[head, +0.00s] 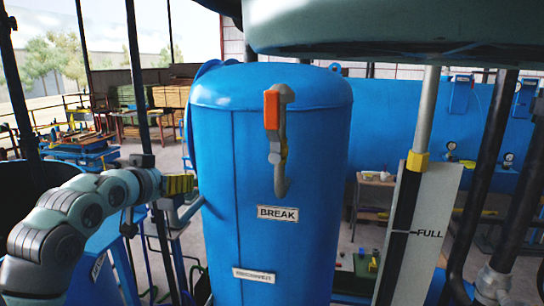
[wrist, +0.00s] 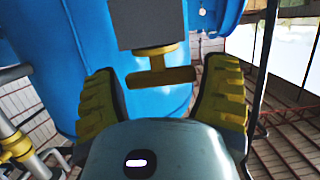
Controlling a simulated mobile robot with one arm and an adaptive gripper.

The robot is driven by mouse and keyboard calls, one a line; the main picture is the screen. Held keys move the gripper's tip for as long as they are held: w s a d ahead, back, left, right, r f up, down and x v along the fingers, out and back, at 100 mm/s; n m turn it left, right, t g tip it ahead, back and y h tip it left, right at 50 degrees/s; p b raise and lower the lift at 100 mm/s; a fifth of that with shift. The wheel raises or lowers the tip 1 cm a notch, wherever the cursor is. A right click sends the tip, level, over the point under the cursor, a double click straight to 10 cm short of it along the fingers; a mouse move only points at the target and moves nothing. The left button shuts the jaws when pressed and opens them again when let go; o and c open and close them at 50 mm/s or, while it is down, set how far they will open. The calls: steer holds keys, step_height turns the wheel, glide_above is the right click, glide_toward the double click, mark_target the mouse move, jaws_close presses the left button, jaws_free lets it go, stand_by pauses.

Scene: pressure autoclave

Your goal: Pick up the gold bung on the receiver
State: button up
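The gold bung (wrist: 160,77) shows in the wrist view as a T-shaped piece, its stem meeting a grey block (wrist: 150,22). My gripper (wrist: 164,72) is open, with one ridged yellow-and-black finger on each side of the bung's crossbar. Gaps show between the crossbar and both fingers. In the head view my gripper (head: 180,184) is at the left side of the upright blue tank (head: 235,150), which looks like the receiver. I cannot make out the bung in the head view; my gripper and arm may hide it.
The tank carries a grey lever with an orange end (head: 271,110) and a BREAK label (head: 278,213). A gauge board marked FULL (head: 425,235) and dark pipes stand to the right. A large blue horizontal vessel (head: 420,120) is behind. Grey pipework (head: 180,215) lies below my gripper.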

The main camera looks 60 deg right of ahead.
steer(key=c, duration=0.8)
steer(key=shift+w+r, duration=0.1)
